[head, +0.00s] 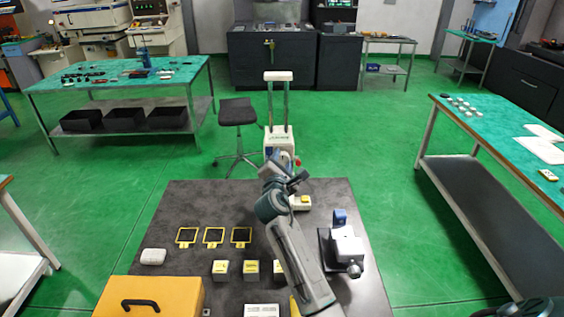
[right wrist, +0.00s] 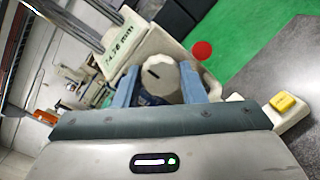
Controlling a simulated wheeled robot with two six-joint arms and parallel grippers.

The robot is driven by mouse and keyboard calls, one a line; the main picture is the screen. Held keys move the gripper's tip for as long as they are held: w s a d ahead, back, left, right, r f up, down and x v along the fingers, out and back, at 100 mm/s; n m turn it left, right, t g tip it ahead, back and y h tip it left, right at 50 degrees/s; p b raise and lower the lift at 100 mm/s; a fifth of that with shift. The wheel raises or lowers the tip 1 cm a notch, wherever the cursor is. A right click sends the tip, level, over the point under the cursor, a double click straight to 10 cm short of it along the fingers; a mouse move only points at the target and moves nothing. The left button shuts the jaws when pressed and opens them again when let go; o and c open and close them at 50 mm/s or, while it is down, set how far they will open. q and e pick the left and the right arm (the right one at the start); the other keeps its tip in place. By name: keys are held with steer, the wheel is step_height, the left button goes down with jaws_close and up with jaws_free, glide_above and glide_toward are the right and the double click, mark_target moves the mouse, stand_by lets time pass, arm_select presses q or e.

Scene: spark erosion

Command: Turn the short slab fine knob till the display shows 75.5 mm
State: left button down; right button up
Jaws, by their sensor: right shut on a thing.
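The device (head: 278,143) with two upright posts stands at the far edge of the dark table, in the middle of the head view. In the right wrist view its tilted display (right wrist: 118,50) reads about 74 mm; the decimals are hard to read. The pale fine knob (right wrist: 160,72), with a dark slot mark on its face, sits between the two blue-grey fingers of my right gripper (right wrist: 160,85). The gripper is shut on the knob. In the head view my right gripper (head: 287,184) reaches the device's front and hides the knob. My left gripper is not in view.
A red round button (right wrist: 202,50) is close beside the right finger. A yellow-topped box (head: 301,202) lies just right of the gripper. A white and blue machine (head: 346,246) stands to the right. Yellow frames (head: 213,236) and an orange case (head: 150,296) lie left.

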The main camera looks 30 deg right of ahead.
steer(key=shift+m, duration=0.3)
steer(key=m, duration=0.3)
steer(key=m+b, duration=0.1)
steer(key=m, duration=0.2)
steer(key=shift+f+g+y, duration=0.15)
steer(key=shift+g+y, duration=0.25)
steer(key=m+y+b, duration=0.1)
steer(key=m, duration=0.5)
steer(key=shift+s+d, duration=0.1)
steer(key=o, duration=0.7)
